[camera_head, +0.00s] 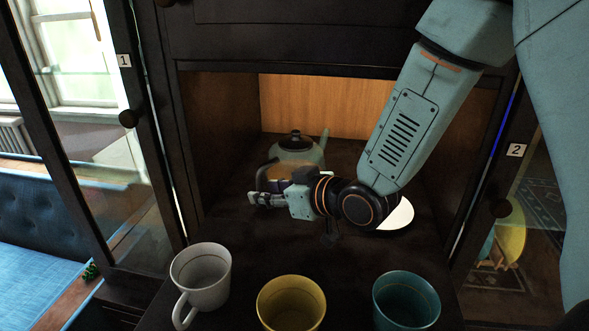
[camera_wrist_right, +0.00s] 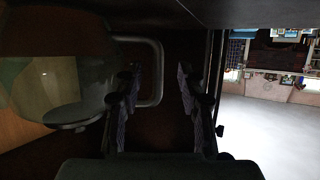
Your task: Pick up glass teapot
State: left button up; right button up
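The glass teapot (camera_head: 300,155), with a dark lid and a pale spout at right, stands inside the open cabinet compartment. Its dark handle (camera_head: 264,174) is on the left side. My right gripper (camera_head: 256,199) is low in front of the teapot, near the handle. In the right wrist view the teapot's glass body (camera_wrist_right: 60,85) fills the left side. The handle loop (camera_wrist_right: 158,72) shows ahead of the two spread fingers (camera_wrist_right: 158,108), its outer bar lined up between them. I cannot tell whether a finger touches it. My left gripper is out of view.
A white mug (camera_head: 202,277), a yellow mug (camera_head: 291,304) and a teal mug (camera_head: 406,301) stand in front along the near edge. A white plate (camera_head: 401,214) lies partly behind my right arm. Dark cabinet walls (camera_head: 222,135) close in the compartment.

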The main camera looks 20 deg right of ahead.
jog(key=shift+w+a+f, duration=0.15)
jog(key=shift+w+f, duration=0.05)
jog(key=shift+w, duration=0.2)
jog(key=shift+w+f, duration=0.1)
jog(key=shift+w, duration=0.05)
jog(key=c, duration=0.4)
grip_shut()
jog(key=shift+w+r, duration=0.1)
jog(key=shift+r, duration=0.1)
